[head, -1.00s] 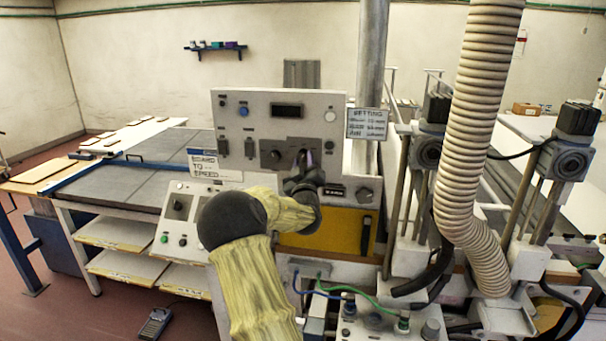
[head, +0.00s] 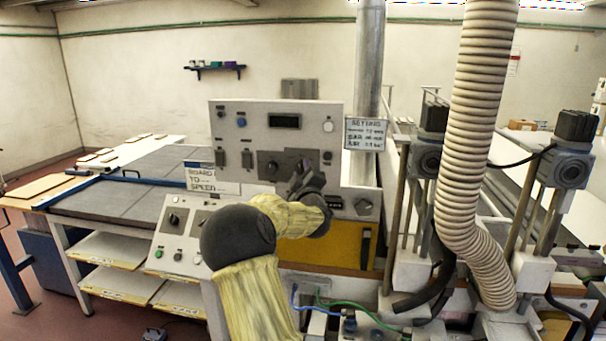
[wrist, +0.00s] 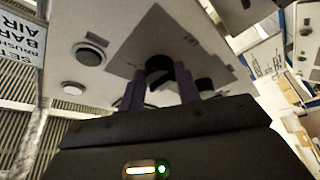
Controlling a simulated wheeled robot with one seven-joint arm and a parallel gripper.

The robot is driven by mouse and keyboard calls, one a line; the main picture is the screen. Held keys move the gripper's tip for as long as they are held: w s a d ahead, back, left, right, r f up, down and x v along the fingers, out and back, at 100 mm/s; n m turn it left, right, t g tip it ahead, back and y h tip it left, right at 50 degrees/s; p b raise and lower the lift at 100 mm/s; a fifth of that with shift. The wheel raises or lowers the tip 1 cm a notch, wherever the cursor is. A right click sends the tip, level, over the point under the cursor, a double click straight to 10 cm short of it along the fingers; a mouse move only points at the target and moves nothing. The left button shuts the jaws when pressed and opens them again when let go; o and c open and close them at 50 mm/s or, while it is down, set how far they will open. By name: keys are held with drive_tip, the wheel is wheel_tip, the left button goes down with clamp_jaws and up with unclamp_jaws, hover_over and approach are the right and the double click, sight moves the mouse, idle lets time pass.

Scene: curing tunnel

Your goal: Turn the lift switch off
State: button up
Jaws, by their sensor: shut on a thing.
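The control panel (head: 225,115) is a pale upright box with a display, buttons and switches. A grey plate on it bears a dark rotary knob (head: 271,167) at left. My gripper (head: 308,168) is at the right part of this plate and hides what is behind it. In the wrist view, the two purple fingers of my gripper (wrist: 158,92) are shut on a dark round knob (wrist: 158,66) on the grey plate. A second dark knob (wrist: 204,85) sits beside the fingers. I cannot read which knob is the lift switch.
A sloped console (head: 163,238) with a knob and buttons stands at lower left of the panel. A settings sign (head: 365,133) hangs right of it. A ribbed hose (head: 470,130) and posts with motor units (head: 565,165) stand at right. A flat table (head: 120,205) is at left.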

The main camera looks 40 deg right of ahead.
drive_tip(key=o, duration=1)
drive_tip(key=shift+a, duration=0.1)
drive_tip(key=b+v, duration=0.5)
drive_tip(key=v, duration=1.2)
drive_tip(key=shift+s+b, duration=0.15)
drive_tip(key=shift+b, duration=0.15)
drive_tip(key=shift+f, duration=0.1)
